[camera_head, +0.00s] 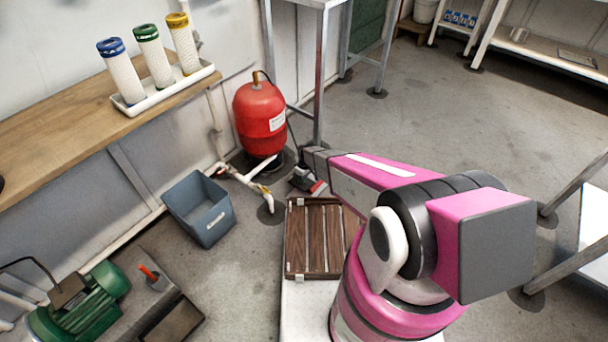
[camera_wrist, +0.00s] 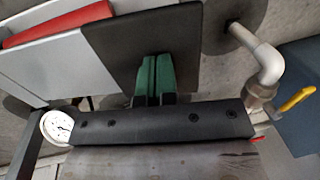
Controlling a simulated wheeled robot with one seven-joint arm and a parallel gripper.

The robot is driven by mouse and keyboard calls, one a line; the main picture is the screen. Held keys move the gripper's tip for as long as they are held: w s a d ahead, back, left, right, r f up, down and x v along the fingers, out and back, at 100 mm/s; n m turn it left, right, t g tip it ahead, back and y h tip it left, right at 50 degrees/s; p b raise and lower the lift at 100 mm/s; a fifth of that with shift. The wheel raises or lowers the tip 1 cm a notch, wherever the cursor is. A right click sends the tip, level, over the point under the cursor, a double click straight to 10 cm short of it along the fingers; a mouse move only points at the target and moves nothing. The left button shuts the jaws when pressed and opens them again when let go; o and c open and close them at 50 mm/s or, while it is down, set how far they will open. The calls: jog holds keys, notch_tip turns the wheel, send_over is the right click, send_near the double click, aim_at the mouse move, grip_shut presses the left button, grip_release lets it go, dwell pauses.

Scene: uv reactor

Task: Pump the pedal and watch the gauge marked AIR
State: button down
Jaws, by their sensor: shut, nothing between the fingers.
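The foot pedal (camera_head: 304,178) is a small grey and red unit on the floor beside the red tank, partly covered by my arm in the head view. In the wrist view, what looks like the pedal's dark plate (camera_wrist: 125,50) fills the top middle, with grey panels and a red strip beside it. My gripper (camera_wrist: 153,75) is shut and empty, its green fingertips over the dark plate; I cannot tell whether they touch. A round white gauge (camera_wrist: 58,127) shows at the left of the wrist view, partly covered by my gripper body. Its marking and reading are too small to read.
The red tank (camera_head: 260,116) stands behind the pedal. A pipe with a yellow valve handle (camera_wrist: 297,99) runs close by. A blue-grey bin (camera_head: 200,207) and a green motor (camera_head: 80,304) are at left.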

jog(key=shift+t+h, duration=0.3)
jog(key=f, duration=0.3)
jog(key=s+f, duration=0.1)
jog(key=f, duration=0.1)
jog(key=shift+a+f, duration=0.15)
jog(key=shift+a, duration=0.25)
jog(key=shift+f, duration=0.1)
notch_tip(320, 180, up, 16)
jog(key=shift+w+d+f, duration=0.2)
jog(key=w+d+r+g+y, duration=0.2)
jog(key=w+d+r, duration=0.2)
jog(key=w+r, duration=0.2)
jog(key=shift+r, duration=0.5)
